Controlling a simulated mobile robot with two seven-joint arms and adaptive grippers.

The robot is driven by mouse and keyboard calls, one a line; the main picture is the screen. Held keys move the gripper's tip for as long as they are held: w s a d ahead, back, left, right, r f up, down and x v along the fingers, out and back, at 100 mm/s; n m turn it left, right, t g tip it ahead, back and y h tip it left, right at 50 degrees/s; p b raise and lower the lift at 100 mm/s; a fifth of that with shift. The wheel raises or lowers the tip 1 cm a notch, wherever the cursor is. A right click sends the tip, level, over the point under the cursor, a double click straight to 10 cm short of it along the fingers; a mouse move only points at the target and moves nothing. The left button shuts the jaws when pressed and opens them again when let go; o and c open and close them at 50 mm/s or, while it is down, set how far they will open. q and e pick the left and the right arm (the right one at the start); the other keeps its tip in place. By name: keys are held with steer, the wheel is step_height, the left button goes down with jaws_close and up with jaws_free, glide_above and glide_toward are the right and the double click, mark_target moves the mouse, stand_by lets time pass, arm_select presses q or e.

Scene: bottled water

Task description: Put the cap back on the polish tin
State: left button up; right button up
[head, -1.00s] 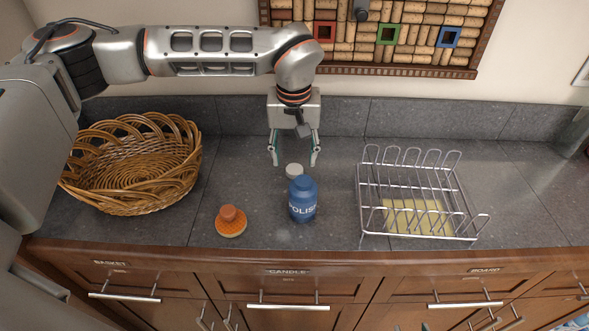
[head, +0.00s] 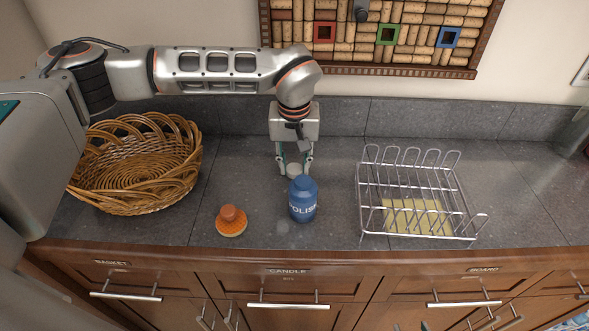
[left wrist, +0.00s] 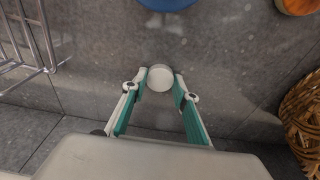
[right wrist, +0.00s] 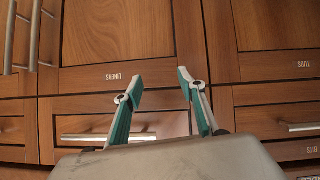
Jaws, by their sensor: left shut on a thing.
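The blue polish tin (head: 303,207) stands upright on the counter, its lettering facing the head camera. Its blue edge shows at the top of the left wrist view (left wrist: 168,3). The small round white cap (head: 294,169) is just behind the tin, apart from it. My left gripper (head: 293,173) points down behind the tin, shut on the cap. In the left wrist view the cap (left wrist: 160,78) sits between the two fingertips. My right gripper (right wrist: 161,78) is open and empty in front of the wooden drawers; it is not in the head view.
An orange scrubber with a knob (head: 231,222) lies left of the tin. A wicker basket (head: 136,166) stands at the left. A wire dish rack (head: 415,195) with a yellow thing in it stands at the right. The counter between tin and rack is clear.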

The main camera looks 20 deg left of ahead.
arm_select(q)
step_height(320, 180, up, 20)
stand_by(0.7)
steer(key=m, duration=0.2)
glide_above(294, 169)
steer(key=s+a, duration=0.4)
steer(key=a, duration=0.1)
step_height(294, 169, down, 10)
steer(key=shift+m, duration=0.6)
steer(key=s+a+f, duration=0.1)
steer(key=s+f, duration=0.3)
steer(key=f, duration=0.1)
steer(key=s+a+f, duration=0.1)
steer(key=s+f, duration=0.1)
steer(key=f, duration=0.1)
steer(key=shift+s+a, duration=0.25)
steer(key=shift+a, duration=0.05)
